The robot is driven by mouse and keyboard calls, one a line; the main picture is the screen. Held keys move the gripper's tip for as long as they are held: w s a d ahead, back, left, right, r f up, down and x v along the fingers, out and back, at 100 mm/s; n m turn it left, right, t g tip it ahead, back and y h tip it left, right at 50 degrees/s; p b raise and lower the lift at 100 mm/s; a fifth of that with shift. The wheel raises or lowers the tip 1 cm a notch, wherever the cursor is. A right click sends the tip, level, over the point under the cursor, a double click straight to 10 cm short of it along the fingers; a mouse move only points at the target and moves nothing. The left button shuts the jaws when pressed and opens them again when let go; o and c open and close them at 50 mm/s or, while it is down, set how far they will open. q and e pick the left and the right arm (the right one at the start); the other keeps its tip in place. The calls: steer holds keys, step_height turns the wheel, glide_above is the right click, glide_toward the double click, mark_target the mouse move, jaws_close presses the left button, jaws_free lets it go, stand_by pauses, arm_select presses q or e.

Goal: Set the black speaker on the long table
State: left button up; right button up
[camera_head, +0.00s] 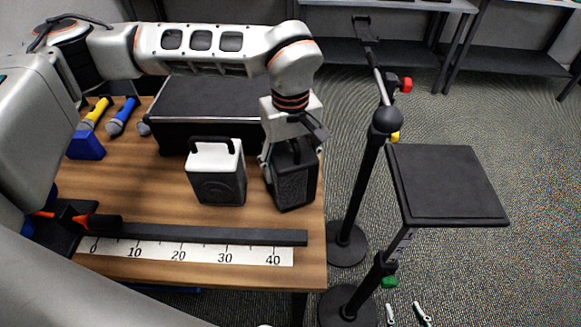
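The black speaker (294,187) stands upright near the right edge of the wooden table (150,190), turned at a slight angle. The handle is partly hidden by the gripper. Grey tables with dark lower shelves stand at the back; I cannot tell which table is the long one.
A white speaker (217,178) stands just left of the black one. A black case (215,100) lies behind them. A dark bar and ruler (190,250) lie in front. Right of the table are black stands and a square black platform (447,183).

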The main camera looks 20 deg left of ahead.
arm_select(q)
steer(key=shift+f, duration=0.45)
steer(key=shift+f, duration=0.15)
steer(key=o, duration=2)
steer(key=shift+c, duration=0.2)
step_height(320, 180, up, 12)
steer(key=shift+r, duration=0.1)
